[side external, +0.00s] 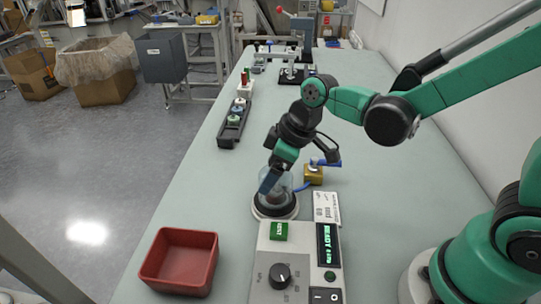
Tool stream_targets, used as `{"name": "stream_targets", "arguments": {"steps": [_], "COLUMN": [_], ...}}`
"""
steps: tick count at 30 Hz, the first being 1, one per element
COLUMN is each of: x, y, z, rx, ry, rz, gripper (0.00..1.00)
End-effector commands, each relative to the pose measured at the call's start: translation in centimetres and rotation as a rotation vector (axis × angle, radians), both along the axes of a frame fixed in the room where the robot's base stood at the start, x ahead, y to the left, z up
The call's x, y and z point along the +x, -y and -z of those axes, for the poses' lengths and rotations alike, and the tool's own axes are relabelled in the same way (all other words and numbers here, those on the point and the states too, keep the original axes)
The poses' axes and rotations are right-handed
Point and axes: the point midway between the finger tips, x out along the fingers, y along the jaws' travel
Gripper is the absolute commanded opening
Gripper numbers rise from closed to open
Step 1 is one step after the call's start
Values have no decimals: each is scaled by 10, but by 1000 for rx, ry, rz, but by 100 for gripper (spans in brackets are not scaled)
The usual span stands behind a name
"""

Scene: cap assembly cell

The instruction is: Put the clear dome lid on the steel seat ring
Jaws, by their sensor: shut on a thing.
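The clear dome lid (284,183) is see-through and hard to make out. It is at my gripper (268,186), which is shut on it from above. The lid is right over the steel seat ring (275,213), a round ring on a dark-and-pale base on the bench. In this one view I cannot tell whether the lid's rim touches the ring or is slightly above it. My gripper's fingers hide part of the lid, and the lid hides the far part of the ring.
A control box (298,265) with a knob and a lit READY display stands in front of the ring. A red bin (179,262) is at front left. A brass block (313,175) with a blue hose is close behind right. A dark rack (234,124) stands farther back.

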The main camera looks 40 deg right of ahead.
Motion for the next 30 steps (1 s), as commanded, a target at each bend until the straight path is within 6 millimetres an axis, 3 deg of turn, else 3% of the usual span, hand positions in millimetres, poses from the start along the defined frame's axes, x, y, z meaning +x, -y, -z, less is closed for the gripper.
{"name": "stream_targets", "arguments": {"steps": [23, 24, 25, 26, 30], "x": [0, 0, 0, 0, 0], "y": [0, 0, 0, 0, 0], "z": [5, 5, 5, 5, 5], "rx": [0, 0, 0, 0, 0], "ry": [0, 0, 0, 0, 0], "rz": [0, 0, 0, 0, 0], "gripper": [26, 89, 98, 100, 100]}}
